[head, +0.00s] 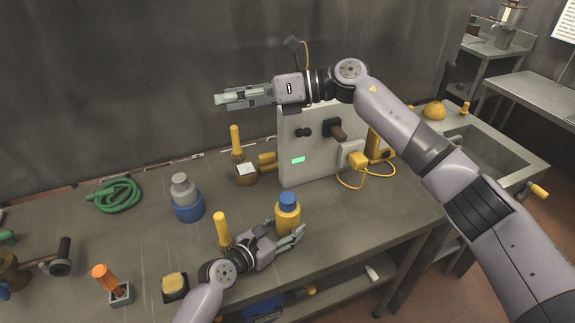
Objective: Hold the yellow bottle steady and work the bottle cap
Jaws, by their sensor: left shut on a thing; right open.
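The yellow bottle (287,218) stands upright on the metal counter, with its blue cap (288,198) on top. My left gripper (292,236) is low at the front of the bottle, shut on its lower body. The fingers and palm hide the bottle's base. My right gripper (222,99) is open and empty. It is raised above the counter at the upper left of the bottle, pointing left and well apart from the cap.
A grey panel box (300,130) with a yellow cable stands behind the bottle. A yellow-handled brush (222,230) stands close left of it. A blue-and-grey container (187,200) and a green hose (115,195) are further left. A sink (480,150) is at right.

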